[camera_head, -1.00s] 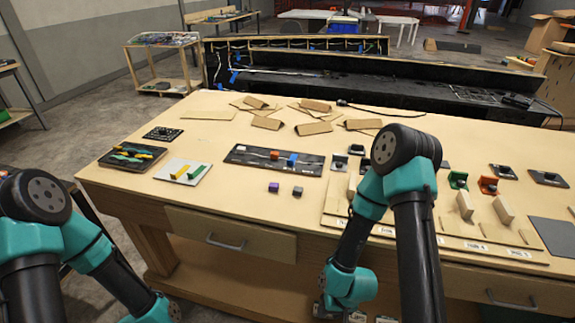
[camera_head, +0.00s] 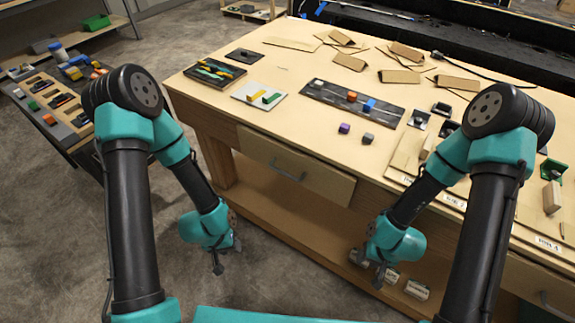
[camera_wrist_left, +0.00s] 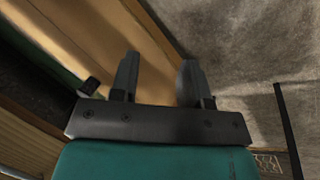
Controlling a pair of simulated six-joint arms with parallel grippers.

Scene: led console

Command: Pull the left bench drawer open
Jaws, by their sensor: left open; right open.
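The left bench drawer (camera_head: 255,150) is a wooden front under the bench top, with a grey bar handle (camera_head: 287,172). It looks closed, flush with the bench front. My left gripper (camera_head: 226,262) hangs below and to the left of the handle, apart from it, over the floor beside the bench. In the left wrist view its two fingers (camera_wrist_left: 158,80) stand apart with nothing between them. My right gripper (camera_head: 370,275) hangs below and to the right of the drawer, in front of the lower shelf. It is open, and I see nothing held in it.
The bench top (camera_head: 290,115) carries a black strip with coloured blocks (camera_head: 350,100), small blocks and cardboard pieces. A lower shelf (camera_head: 280,222) runs under the drawer, with small labelled boxes (camera_head: 416,290) at its right. A side table (camera_head: 50,110) stands at the left. Floor before the bench is clear.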

